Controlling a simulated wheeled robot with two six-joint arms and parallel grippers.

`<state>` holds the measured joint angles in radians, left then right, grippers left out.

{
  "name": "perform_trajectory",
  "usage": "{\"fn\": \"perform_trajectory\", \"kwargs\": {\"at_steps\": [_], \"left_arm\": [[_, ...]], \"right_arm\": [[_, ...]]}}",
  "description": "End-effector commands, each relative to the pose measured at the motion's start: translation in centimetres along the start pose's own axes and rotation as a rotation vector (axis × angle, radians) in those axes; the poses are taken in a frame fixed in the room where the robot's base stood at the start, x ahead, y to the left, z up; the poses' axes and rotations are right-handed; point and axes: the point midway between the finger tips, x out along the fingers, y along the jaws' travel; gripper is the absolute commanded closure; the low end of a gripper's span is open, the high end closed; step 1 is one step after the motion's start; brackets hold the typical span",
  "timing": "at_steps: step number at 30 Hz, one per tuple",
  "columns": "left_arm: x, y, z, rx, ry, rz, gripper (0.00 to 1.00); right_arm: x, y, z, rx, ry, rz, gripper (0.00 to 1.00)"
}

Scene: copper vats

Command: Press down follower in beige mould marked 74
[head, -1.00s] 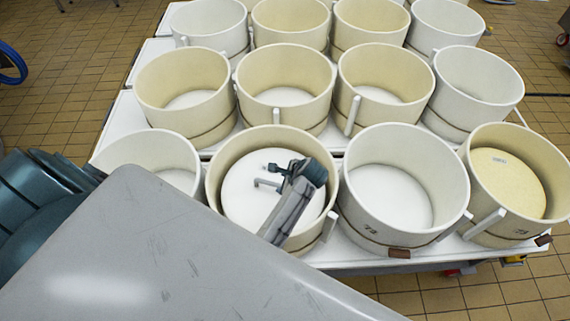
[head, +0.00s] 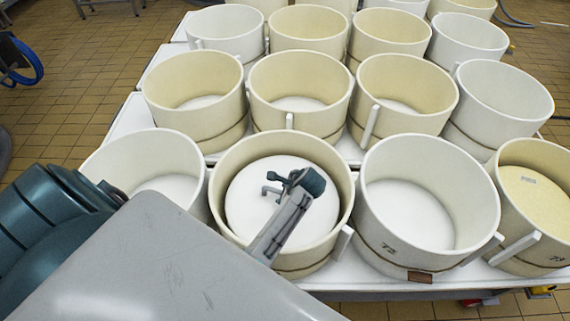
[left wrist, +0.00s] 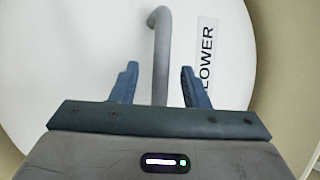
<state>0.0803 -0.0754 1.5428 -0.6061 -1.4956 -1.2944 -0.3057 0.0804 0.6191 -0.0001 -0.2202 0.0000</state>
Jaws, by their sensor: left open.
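The beige mould (head: 340,228) stands in the front row; no number 74 is readable on it. Inside it lies the white round follower (head: 250,215), level as far as I can tell. A grey bent handle (head: 272,178) rises from the follower. My left gripper (head: 290,184) is over the follower inside the mould's rim. In the left wrist view the gripper (left wrist: 158,68) is open, with the handle (left wrist: 161,50) showing between its fingers, not gripped. The follower (left wrist: 90,50) fills that view, with a label (left wrist: 207,55) partly hidden, reading "LOWER". My right gripper is not in view.
A white mould marked 72 (head: 470,190) stands close on the right. A beige mould marked 73 (head: 535,245) holds a yellowish follower (head: 535,200). Another mould (head: 110,160) stands on the left. Several more moulds fill the rows behind on white tables. My arm covers the lower left.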

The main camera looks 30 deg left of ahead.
Motion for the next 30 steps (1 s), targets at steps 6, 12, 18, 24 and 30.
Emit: {"fn": "perform_trajectory", "kwargs": {"at_steps": [6,12,18,24,30], "left_arm": [[-0.04,-0.03,0.04,0.0,0.0,0.0,0.64],[-0.03,-0.02,0.03,0.0,0.0,0.0,1.0],[-0.02,-0.01,0.03,0.0,-0.001,0.0,1.0],[-0.02,0.01,0.03,0.001,-0.001,0.0,1.0],[-0.01,0.02,0.03,0.002,-0.001,0.0,1.0]], "right_arm": [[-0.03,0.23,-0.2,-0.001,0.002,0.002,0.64],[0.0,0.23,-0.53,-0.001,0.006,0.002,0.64],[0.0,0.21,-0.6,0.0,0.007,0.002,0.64],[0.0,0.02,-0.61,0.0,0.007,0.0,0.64],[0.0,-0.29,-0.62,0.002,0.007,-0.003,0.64]]}}
